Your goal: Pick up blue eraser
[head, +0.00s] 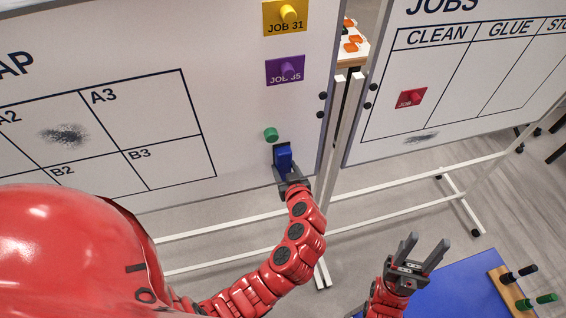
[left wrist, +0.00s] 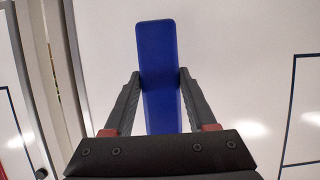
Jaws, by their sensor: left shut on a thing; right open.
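The blue eraser (head: 284,155) is at the lower right of the left whiteboard (head: 230,90), just below a green magnet (head: 271,134). My left gripper (head: 286,168) is shut on it. In the left wrist view the blue eraser (left wrist: 160,70) stands long and upright between the two fingers of my left gripper (left wrist: 158,90), with the white board behind it. Whether the eraser touches the board I cannot tell. My right gripper (head: 422,252) is open and empty at the lower right, above the floor beside a blue surface.
A yellow card (head: 272,24) and a purple card (head: 276,76) hang above the eraser. A second whiteboard (head: 460,60) with a red card (head: 405,99) stands to the right. A blue table (head: 455,290) bears a wooden marker holder (head: 508,290). White stand legs cross the floor.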

